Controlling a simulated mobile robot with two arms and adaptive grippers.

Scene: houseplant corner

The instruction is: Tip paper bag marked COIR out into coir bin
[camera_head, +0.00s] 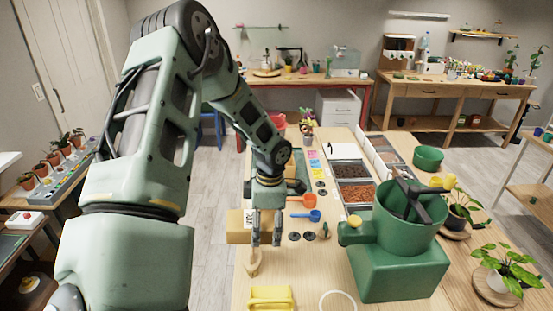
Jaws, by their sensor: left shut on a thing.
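My left gripper (266,241) points down over the near left part of the wooden table. It is shut on a tan paper bag (236,227). The bag lies sideways in the grip, and a white label (250,218) with dark print turned on its side shows on it. The fingers hide part of the bag; its mouth and contents cannot be made out. Open bins stand farther right: one with dark fill (350,170) and one with reddish-brown fill (357,194). I cannot read which is the coir bin. My right gripper is not in view.
A green machine (400,270) with a hopper and dark crank stands right of the bag. An orange scoop (302,201) and a blue scoop (313,215) lie between bag and bins. A yellow object (271,298) lies at the near edge. Potted plants stand at right.

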